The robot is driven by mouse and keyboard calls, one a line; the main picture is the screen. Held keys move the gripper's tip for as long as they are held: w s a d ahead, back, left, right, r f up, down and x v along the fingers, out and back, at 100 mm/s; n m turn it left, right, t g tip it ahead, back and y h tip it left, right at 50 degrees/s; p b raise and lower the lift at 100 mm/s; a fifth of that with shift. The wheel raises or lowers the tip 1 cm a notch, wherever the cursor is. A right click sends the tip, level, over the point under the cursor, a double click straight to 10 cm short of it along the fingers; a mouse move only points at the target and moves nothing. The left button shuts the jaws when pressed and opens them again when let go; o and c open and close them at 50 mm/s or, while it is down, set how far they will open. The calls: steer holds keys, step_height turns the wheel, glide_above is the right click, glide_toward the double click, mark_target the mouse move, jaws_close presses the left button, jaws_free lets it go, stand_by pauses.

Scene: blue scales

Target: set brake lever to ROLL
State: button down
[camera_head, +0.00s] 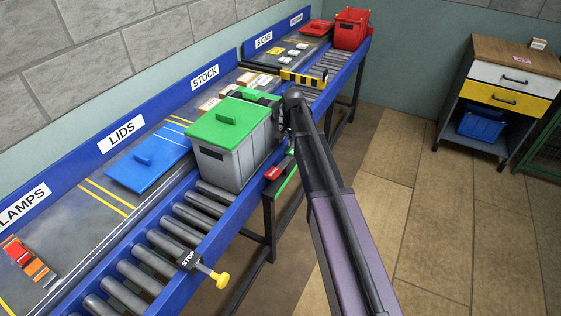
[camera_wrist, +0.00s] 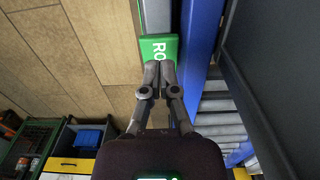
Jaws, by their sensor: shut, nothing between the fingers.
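A green plate with the letters "RO" showing (camera_wrist: 158,47) is right at my gripper's tips in the wrist view; the rest of its word is hidden behind the fingers. My gripper (camera_wrist: 158,66) is shut and empty, its tips over or against the plate; I cannot tell if they touch. In the head view a red piece (camera_head: 272,173) and a green-edged panel (camera_head: 288,183) sit on the conveyor's outer side, below my arm. I cannot make out which part is the brake lever. My gripper's fingers are hidden in the head view.
A grey bin with a green lid (camera_head: 230,150) stands on the rollers (camera_head: 163,245), close to my arm. A blue rail (camera_wrist: 200,40) runs beside my gripper. A yellow-knobbed STOP piece (camera_head: 206,270) juts out at the front. Open floor (camera_head: 370,210) lies to the right.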

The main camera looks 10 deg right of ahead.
steer(key=shift+r+p, duration=2.05)
steer(key=shift+r, duration=0.25)
steer(key=s+r+n+p, duration=0.3)
steer(key=s, duration=1.1)
steer(key=s+r+n+p, duration=0.3)
steer(key=s+n, duration=0.1)
steer(key=s, duration=1.1)
steer(key=shift+s+a, duration=0.15)
steer(key=shift+a, duration=0.05)
